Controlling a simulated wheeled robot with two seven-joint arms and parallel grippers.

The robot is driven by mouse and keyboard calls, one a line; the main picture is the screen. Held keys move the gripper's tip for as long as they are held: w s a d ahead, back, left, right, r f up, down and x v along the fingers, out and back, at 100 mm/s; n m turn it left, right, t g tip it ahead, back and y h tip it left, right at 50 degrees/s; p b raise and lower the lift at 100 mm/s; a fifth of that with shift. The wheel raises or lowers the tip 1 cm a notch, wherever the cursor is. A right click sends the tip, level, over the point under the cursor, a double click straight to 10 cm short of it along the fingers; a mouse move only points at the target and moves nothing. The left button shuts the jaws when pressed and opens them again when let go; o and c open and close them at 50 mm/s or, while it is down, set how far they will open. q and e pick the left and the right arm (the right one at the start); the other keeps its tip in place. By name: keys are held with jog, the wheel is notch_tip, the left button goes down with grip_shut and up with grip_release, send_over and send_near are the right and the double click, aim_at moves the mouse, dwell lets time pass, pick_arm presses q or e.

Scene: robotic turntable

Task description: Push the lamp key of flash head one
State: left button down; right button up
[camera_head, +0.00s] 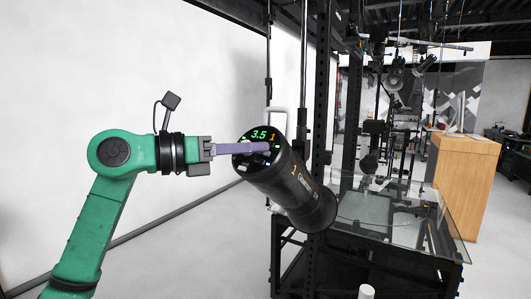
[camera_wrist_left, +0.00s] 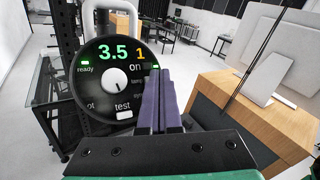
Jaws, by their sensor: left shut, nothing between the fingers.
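Flash head one (camera_head: 300,192) is a black cylinder marked 1, tilted with its round control panel facing up and left. The panel reads 3.5 in green and 1 in orange; it also shows in the left wrist view (camera_wrist_left: 98,97), with a central knob, a lit ready light, a white test key and the words "on" and "test". My left gripper (camera_head: 268,147) has purple fingers, shut and empty, reaching across the panel from the left. In the wrist view the fingers (camera_wrist_left: 159,78) cover the panel's right edge. The lamp key is not clearly visible there; contact cannot be told.
A glass-topped black table (camera_head: 440,240) stands behind the flash head, beside a black upright frame (camera_head: 322,80). A wooden cabinet (camera_head: 463,185) stands at the right. The floor and white wall at the left are clear.

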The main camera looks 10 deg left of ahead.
pick_arm(q)
jog(key=shift+w+d+f, duration=0.2)
jog(key=shift+w+f, duration=0.15)
dwell(0.8)
jog(key=shift+r, duration=0.1)
jog(key=shift+s+a+r, duration=0.3)
jog(key=shift+s+r, duration=0.2)
jog(key=shift+s, duration=0.1)
jog(key=s+a+r+p, duration=0.1)
jog(key=s+a+r, duration=0.1)
jog(key=s+r, duration=0.2)
jog(key=shift+p, duration=0.4)
